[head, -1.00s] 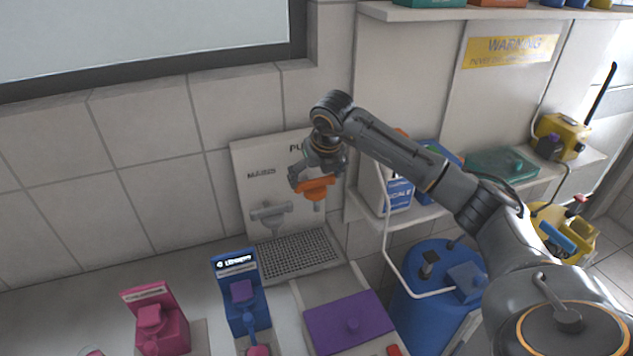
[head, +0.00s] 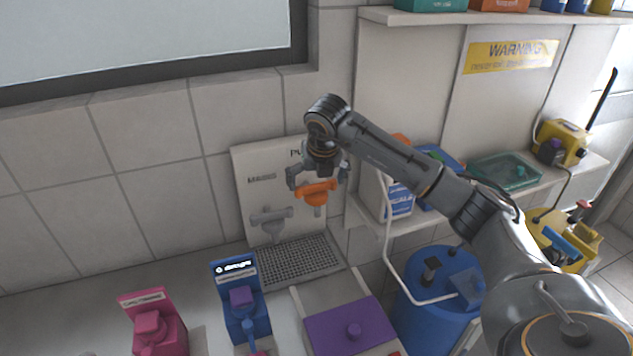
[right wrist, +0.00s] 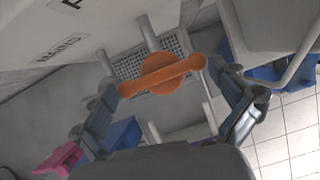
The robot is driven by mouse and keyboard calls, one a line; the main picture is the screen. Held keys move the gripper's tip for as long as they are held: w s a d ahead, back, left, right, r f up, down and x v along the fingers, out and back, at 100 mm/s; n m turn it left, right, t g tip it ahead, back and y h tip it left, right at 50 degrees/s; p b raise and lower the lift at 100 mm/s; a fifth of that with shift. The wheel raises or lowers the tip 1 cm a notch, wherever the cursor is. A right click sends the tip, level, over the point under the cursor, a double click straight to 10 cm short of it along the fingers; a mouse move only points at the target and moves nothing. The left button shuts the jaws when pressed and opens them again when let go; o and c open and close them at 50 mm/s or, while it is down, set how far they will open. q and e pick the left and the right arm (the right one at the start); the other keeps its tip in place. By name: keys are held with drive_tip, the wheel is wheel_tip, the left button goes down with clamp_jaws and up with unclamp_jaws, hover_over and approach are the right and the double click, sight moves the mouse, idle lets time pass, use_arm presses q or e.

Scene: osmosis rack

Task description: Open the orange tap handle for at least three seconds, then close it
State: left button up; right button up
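The orange tap handle (head: 316,191) sits on a tap on the white panel (head: 241,172), to the right of a grey tap (head: 270,219). My right gripper (head: 318,180) is right above the orange handle, with its fingers spread to either side. In the right wrist view the orange handle (right wrist: 162,78) lies as a bar between the open fingers of my right gripper (right wrist: 170,100), its right end close to the right finger. I cannot tell whether a finger touches it. My left gripper is not in view.
A perforated drain tray (head: 297,262) lies below the taps. A blue dispenser (head: 240,300), a pink dispenser (head: 153,325) and a purple lid (head: 349,328) stand in front. A shelf (head: 425,212) with bottles and a blue drum (head: 440,290) are at right.

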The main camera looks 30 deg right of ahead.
drive_tip(key=shift+s+r, duration=0.1)
drive_tip(key=shift+r, duration=0.05)
drive_tip(key=v, duration=1.1)
drive_tip(key=shift+r, duration=0.35)
drive_tip(key=shift+s+f, duration=0.1)
drive_tip(key=shift+s, duration=0.1)
